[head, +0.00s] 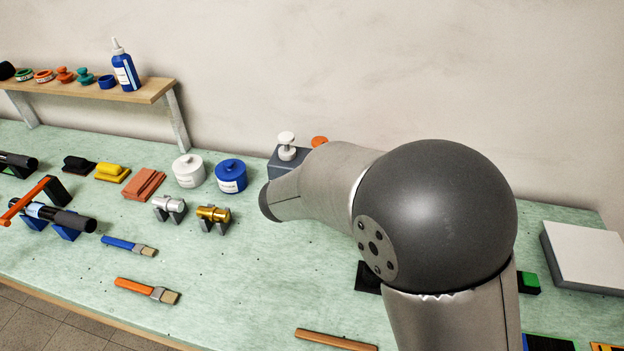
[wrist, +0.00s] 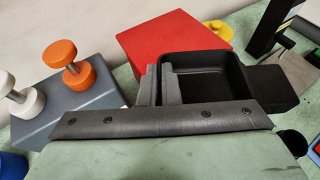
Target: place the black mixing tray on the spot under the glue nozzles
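The black mixing tray (wrist: 205,57) shows in the wrist view, an open square box with a solid black block at its right side. My gripper (wrist: 160,82) has one grey finger outside the tray's left wall and one inside, close together with the wall between them. It looks shut on that wall. The grey glue dispenser (wrist: 85,95) stands left of the tray, with a white knob (wrist: 25,100) and an orange knob (wrist: 62,55) on top. It also shows in the head view (head: 277,160), partly behind my arm. Its nozzles and the spot under them are hidden.
A red block (wrist: 165,42) stands just behind the tray, with a yellow piece (wrist: 215,28) beyond it. A black post (wrist: 268,28) rises at the right. White pot (head: 188,171) and blue pot (head: 231,176) stand left of the dispenser. A white slab (head: 585,257) lies at the right.

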